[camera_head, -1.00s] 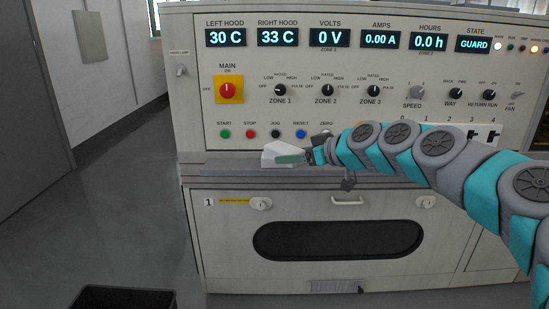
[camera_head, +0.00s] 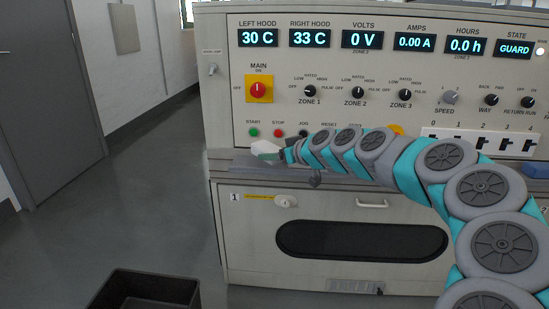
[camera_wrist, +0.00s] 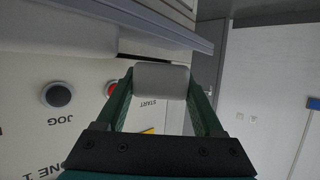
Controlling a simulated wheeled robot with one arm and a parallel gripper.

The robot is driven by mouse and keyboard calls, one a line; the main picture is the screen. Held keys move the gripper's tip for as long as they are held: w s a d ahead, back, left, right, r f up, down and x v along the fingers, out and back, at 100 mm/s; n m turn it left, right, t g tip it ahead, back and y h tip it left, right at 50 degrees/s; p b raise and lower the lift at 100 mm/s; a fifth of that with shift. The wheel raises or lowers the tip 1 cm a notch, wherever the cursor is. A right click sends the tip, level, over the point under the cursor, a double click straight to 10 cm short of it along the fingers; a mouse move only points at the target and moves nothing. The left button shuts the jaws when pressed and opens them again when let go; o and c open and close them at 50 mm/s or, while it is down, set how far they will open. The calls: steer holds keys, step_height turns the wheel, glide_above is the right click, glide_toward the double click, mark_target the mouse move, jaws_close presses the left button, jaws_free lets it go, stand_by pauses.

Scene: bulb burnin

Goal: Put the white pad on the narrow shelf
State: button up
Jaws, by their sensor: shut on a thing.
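The white pad (camera_head: 264,147) is a small pale block held at the tip of my gripper (camera_head: 277,156). In the head view it appears just in front of the panel, below the START and STOP buttons. In the wrist view the pad (camera_wrist: 161,80) sits between the two green fingers, which are shut on it. The narrow shelf (camera_head: 235,166) is a grey ledge along the foot of the panel; the pad appears over its left part. I cannot tell whether the pad touches it. My arm hides much of the shelf to the right.
The control panel (camera_head: 300,118) with knobs and buttons rises right behind the shelf. A cabinet door with a dark window (camera_head: 360,240) lies below. A black bin (camera_head: 150,290) stands on the floor at lower left. A blue object (camera_head: 536,170) lies at far right.

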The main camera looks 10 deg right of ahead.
steer(key=shift+f, duration=0.8)
steer(key=shift+f+b, duration=0.6)
steer(key=shift+b, duration=0.2)
steer(key=o, duration=1.3)
steer(key=shift+r, duration=0.1)
steer(key=shift+o, duration=0.2)
steer(key=shift+r, duration=0.15)
steer(key=shift+r+p, duration=0.6)
steer(key=shift+p, duration=0.5)
steer(key=b+v, duration=0.2)
steer(key=v, duration=1)
steer(key=shift+f, duration=0.25)
